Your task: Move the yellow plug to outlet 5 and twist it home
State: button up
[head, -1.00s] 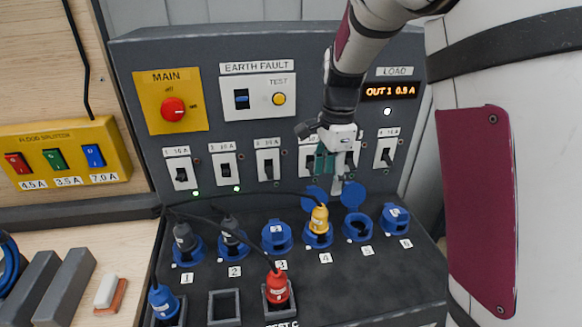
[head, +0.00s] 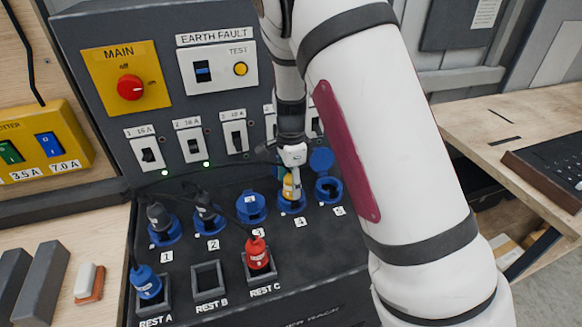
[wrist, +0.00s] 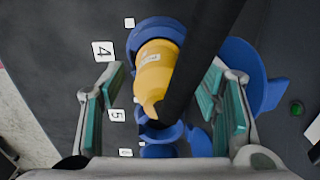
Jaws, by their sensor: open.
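The yellow plug (head: 289,187) sits in outlet 4 (head: 293,207) on the dark panel; it also shows in the wrist view (wrist: 158,70). Its black cable crosses in front of it in the wrist view. My gripper (head: 292,167) is above and around the plug. In the wrist view my gripper (wrist: 162,85) is open, with one teal-padded finger on each side of the plug and gaps visible. Outlet 5 (head: 328,189) is just right of outlet 4 with its blue lid raised. In the wrist view outlet 5 (wrist: 163,131) is partly hidden by the plug and cable.
Black plugs sit in outlets 1 (head: 159,222) and 2 (head: 207,207). Outlet 3 (head: 251,207) is capped. A blue plug (head: 146,282) is in rest A, a red plug (head: 257,254) in rest C, and rest B (head: 208,278) is empty. My arm hides the panel's right side.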

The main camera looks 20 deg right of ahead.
jog(key=shift+f, duration=0.95)
jog(key=c, duration=1.3)
jog(key=shift+n, duration=1.5)
jog(key=shift+c, duration=0.2)
jog(key=shift+n, duration=1.5)
